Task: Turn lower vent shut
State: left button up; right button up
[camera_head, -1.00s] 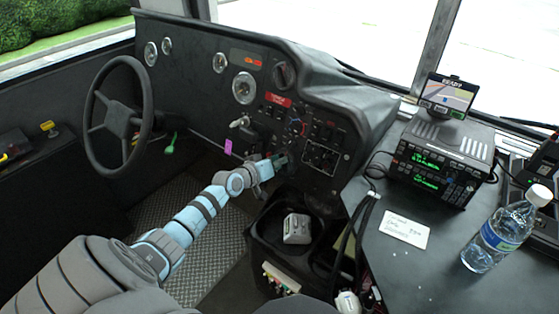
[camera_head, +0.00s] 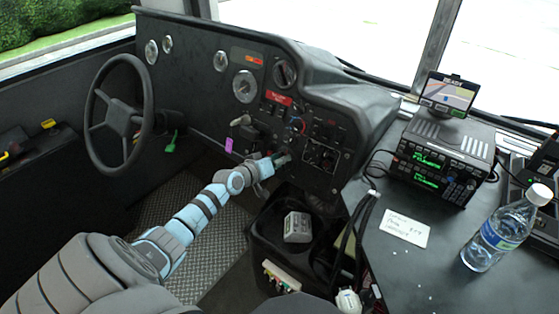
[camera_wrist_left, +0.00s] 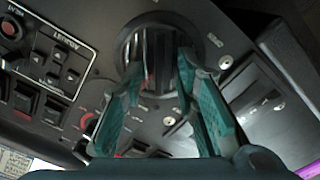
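The lower vent (camera_wrist_left: 155,32) is a round dark disc with slats, at the top middle of the left wrist view. My left gripper (camera_wrist_left: 162,66) has its two teal fingers apart, with the tips over the lower part of the vent. Slats show between the tips. Whether the fingertips touch the vent cannot be told. In the head view my left gripper (camera_head: 282,159) is at the lower dashboard and hides the vent there. Another round vent (camera_head: 284,73) sits higher on the dashboard. My right gripper is out of view.
The dashboard around the gripper has switches and knobs (camera_head: 320,155). The steering wheel (camera_head: 119,117) is to the left. A dark bin (camera_head: 262,236) with a grey box (camera_head: 297,227) stands below the gripper. A bottle (camera_head: 500,232) and a radio unit (camera_head: 443,160) stand to the right.

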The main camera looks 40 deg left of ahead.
pick_arm(q)
jog(key=v, duration=0.7)
jog(key=shift+s, duration=0.25)
